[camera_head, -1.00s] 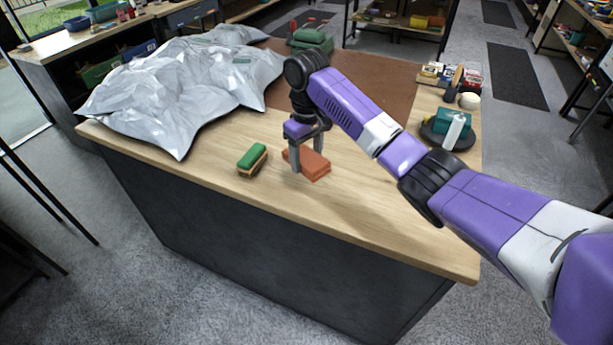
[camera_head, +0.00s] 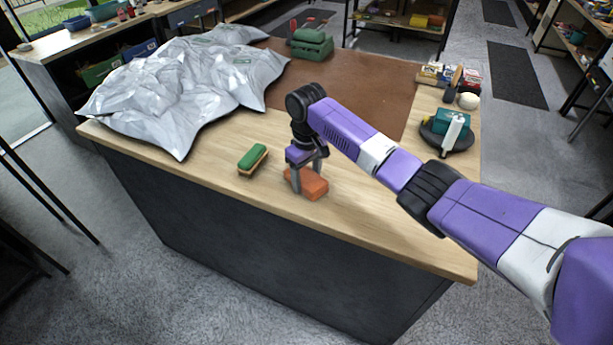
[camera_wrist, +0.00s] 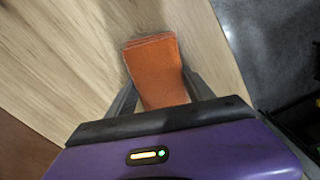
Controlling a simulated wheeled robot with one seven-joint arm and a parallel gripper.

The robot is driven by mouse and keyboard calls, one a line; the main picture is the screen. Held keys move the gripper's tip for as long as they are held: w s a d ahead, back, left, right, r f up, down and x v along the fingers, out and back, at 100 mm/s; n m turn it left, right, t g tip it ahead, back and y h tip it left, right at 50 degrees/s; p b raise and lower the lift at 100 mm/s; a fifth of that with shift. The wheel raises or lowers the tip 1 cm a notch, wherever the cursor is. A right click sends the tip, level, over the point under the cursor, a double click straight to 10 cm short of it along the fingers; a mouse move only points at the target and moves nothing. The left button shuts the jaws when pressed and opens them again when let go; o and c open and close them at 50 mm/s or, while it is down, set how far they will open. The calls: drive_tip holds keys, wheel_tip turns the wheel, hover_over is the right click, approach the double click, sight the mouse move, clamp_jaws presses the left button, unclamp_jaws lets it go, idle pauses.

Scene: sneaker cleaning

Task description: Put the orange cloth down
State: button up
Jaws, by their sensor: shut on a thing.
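The orange cloth (camera_head: 312,185) is a folded, flat block near the front edge of the wooden bench. My gripper (camera_head: 308,188) points down and is shut on it, with a finger on either side. The wrist view also shows the cloth (camera_wrist: 156,72) between the two fingers (camera_wrist: 160,92), its far end sticking out past them. The cloth is at or just above the bench top; I cannot tell whether it touches.
A green-topped brush (camera_head: 252,158) lies left of the cloth. A crumpled silver sheet (camera_head: 190,85) covers the bench's left part. A brown mat (camera_head: 365,90) and a green case (camera_head: 312,45) are behind. Bare wood (camera_head: 390,210) is free to the right.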

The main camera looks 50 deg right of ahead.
sight(306, 176)
drive_tip(key=o, duration=1.5)
wheel_tip(306, 176, up, 12)
drive_tip(key=b, duration=0.1)
drive_tip(key=shift+r, duration=0.15)
